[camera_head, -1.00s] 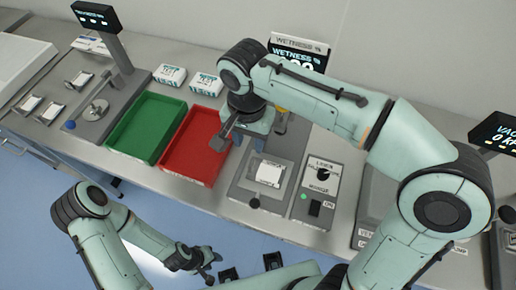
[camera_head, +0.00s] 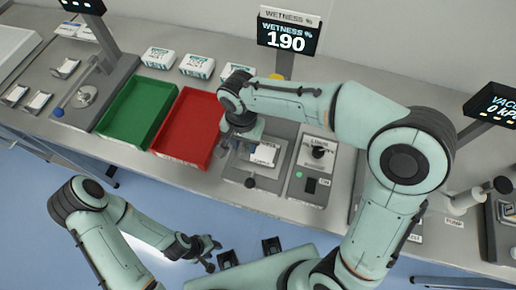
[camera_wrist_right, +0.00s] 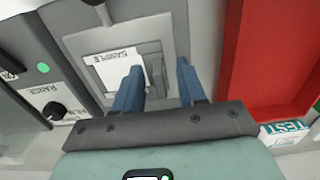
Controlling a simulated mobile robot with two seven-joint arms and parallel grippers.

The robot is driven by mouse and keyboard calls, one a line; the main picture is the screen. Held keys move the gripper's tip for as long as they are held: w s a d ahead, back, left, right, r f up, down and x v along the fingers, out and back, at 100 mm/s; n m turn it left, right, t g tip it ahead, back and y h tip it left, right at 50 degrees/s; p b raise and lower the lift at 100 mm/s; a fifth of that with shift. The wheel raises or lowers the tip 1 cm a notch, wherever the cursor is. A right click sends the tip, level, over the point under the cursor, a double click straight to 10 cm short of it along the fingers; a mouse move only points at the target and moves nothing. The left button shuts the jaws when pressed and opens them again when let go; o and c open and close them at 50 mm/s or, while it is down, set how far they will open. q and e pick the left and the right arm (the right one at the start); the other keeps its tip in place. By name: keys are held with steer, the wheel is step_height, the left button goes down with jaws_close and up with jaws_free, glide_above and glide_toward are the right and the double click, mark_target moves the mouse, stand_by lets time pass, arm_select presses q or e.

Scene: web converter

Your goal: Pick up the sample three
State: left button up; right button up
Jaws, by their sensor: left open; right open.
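A white block labelled SAMPLE (camera_head: 264,154) rests on the grey plate of the wetness station. It also shows in the right wrist view (camera_wrist_right: 108,76); no number is readable on it. My right gripper (camera_wrist_right: 158,74) is open and empty above the plate, its blue fingers pointing toward it. One finger overlaps the sample's edge in the wrist view, and I cannot tell whether they touch. In the head view, the right wrist partly hides the fingers and plate. My left gripper (camera_head: 207,252) is open and empty, low in front of the bench.
A red tray (camera_head: 187,128) and a green tray (camera_head: 137,112) lie left of the plate. A control box with a knob (camera_head: 318,152) stands close on its right. The wetness display (camera_head: 287,37) reads 190. White packs (camera_head: 197,66) stand behind the trays.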

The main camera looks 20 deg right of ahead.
steer(key=shift+s+f, duration=0.1)
steer(key=shift+f, duration=0.05)
jaws_close()
